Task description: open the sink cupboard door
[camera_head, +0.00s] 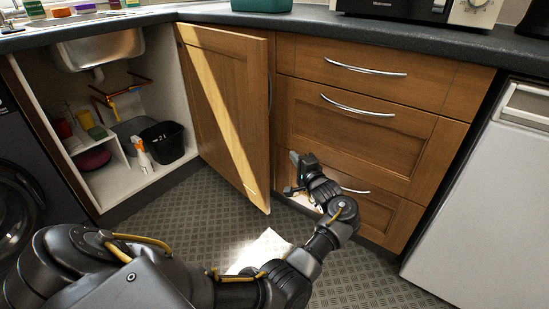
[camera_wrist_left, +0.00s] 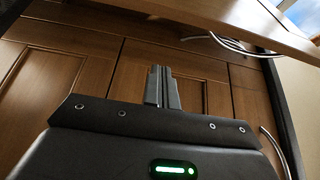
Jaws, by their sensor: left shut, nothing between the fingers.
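The sink cupboard door (camera_head: 228,105) is a wooden panel in the head view. It stands wide open, swung out to the right of the cupboard opening, with a strip of sunlight across it. The sink cupboard (camera_head: 172,85) shows its pale interior. My left gripper (camera_head: 295,172) is to the right of the door's free edge, in front of the lower drawers, and looks apart from the door. Its fingers are shut and empty; they also show together in the left wrist view (camera_wrist_left: 162,85), in front of wooden panels. My right gripper is not in view.
Inside the cupboard are a black bin (camera_head: 163,143), a spray bottle (camera_head: 141,154) and the sink's underside (camera_head: 98,50). Wooden drawers (camera_head: 370,115) with metal handles stand right of the door. A white appliance (camera_head: 480,190) is at the far right. The patterned floor (camera_head: 190,215) below is clear.

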